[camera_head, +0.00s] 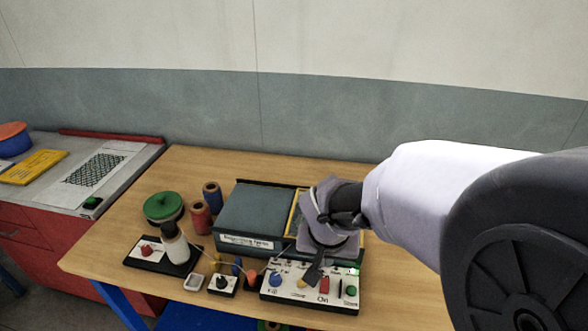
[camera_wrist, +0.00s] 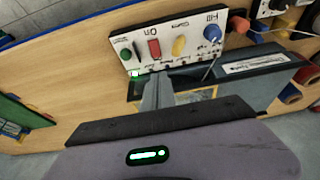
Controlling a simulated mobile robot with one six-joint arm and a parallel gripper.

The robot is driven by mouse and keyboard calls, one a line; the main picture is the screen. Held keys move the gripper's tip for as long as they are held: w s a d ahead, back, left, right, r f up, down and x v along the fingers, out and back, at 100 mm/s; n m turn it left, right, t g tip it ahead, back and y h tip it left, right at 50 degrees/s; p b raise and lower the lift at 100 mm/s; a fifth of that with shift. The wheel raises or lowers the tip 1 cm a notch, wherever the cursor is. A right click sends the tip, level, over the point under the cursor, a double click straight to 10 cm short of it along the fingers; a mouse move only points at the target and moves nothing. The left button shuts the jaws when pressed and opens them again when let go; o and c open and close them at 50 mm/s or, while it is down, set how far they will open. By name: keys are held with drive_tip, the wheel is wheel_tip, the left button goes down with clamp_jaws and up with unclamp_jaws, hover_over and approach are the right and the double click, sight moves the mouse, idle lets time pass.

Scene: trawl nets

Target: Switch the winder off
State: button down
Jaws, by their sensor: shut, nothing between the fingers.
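A white control box (camera_head: 312,291) stands at the front of the wooden table. It carries a blue knob (camera_head: 275,280), a yellow knob (camera_head: 302,283), a red switch (camera_head: 325,284) and a green knob (camera_head: 351,291). A small green light (camera_wrist: 134,74) glows at its edge in the wrist view, where the box appears turned around and the red switch (camera_wrist: 154,48) is clear. My gripper (camera_head: 313,276) is shut and empty, above the box's back edge. In the wrist view its fingertips (camera_wrist: 158,82) point toward the panel; contact cannot be told.
A black base (camera_head: 150,262) with a white cone bobbin (camera_head: 174,244) and red knob stands left. A small switch box (camera_head: 222,287) and wires lie between. A grey-lidded case (camera_head: 252,219) is behind; spools (camera_head: 200,217) stand beside it. The right tabletop is clear.

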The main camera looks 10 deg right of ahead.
sight(323, 282)
drive_tip(key=b+x, duration=0.1)
drive_tip(key=x, duration=0.2)
drive_tip(key=b+x, duration=0.1)
drive_tip(key=x, duration=0.2)
drive_tip(key=b+x, duration=0.2)
drive_tip(key=x, duration=0.1)
drive_tip(key=shift+s+a+f, duration=0.1)
drive_tip(key=shift+s+f, duration=0.2)
drive_tip(key=shift+r+p, duration=0.2)
drive_tip(key=shift+p, duration=0.85)
drive_tip(key=shift+w+f, duration=0.15)
drive_tip(key=shift+f, duration=0.2)
drive_tip(key=shift+b, duration=0.3)
drive_tip(key=shift+s, duration=0.25)
drive_tip(key=shift+s+a+r+b, duration=0.1)
drive_tip(key=shift+s+a+b, duration=0.1)
drive_tip(key=shift+s, duration=0.1)
drive_tip(key=shift+s+a+r+b, duration=0.1)
drive_tip(key=shift+s+b, duration=0.05)
drive_tip(key=shift+s, duration=0.15)
drive_tip(key=shift+d, duration=0.1)
